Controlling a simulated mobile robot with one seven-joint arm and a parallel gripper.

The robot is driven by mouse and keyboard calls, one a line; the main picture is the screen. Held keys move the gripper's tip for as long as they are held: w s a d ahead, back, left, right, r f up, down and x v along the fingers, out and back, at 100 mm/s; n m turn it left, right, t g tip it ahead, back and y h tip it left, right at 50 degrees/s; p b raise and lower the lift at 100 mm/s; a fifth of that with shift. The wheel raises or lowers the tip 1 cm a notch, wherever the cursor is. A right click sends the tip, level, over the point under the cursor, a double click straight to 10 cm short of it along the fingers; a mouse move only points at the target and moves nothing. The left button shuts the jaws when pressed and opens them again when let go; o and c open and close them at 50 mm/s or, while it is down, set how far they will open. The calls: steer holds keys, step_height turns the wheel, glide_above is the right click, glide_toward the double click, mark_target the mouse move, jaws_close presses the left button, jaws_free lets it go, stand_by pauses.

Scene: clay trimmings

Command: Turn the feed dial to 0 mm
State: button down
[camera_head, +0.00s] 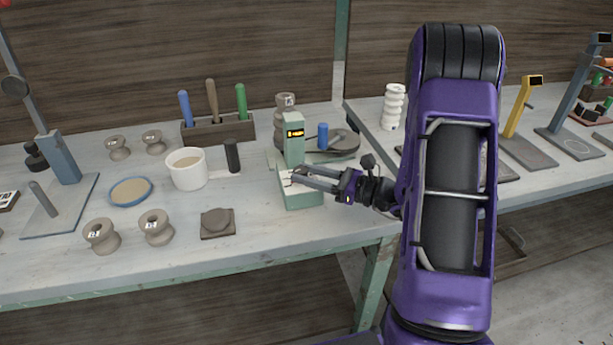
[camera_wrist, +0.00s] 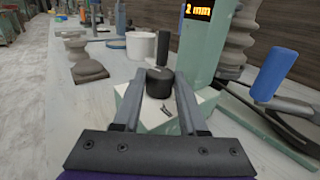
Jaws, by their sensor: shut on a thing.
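The feed dial (camera_wrist: 159,82) is a black round knob on the pale top of a green machine's base (camera_head: 304,199). Behind it rises the machine's green column (camera_head: 293,152), with a lit display (camera_wrist: 198,11) that appears to read 2 mm. My gripper (camera_head: 297,177) reaches in from the right in the head view. In the wrist view its two fingers stand on either side of the dial, shut on it. A dark pointer mark (camera_wrist: 168,112) shows on the base in front of the dial. The dial is mostly hidden by my fingers in the head view.
A blue-handled part (camera_wrist: 273,73) and a dark round plate stand right of the column. A white tub (camera_head: 186,168), a black upright handle (camera_head: 232,155) and several clay spools (camera_head: 156,226) are to the left. The bench front before the machine is clear.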

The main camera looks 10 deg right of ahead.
steer(key=shift+w+n+g+y, duration=0.1)
steer(key=shift+n+g+y, duration=0.2)
steer(key=shift+n+g, duration=0.15)
steer(key=shift+c, duration=2.2)
jaws_free()
steer(key=v, duration=1.7)
steer(key=shift+d+p, duration=0.25)
steer(key=shift+p, duration=0.15)
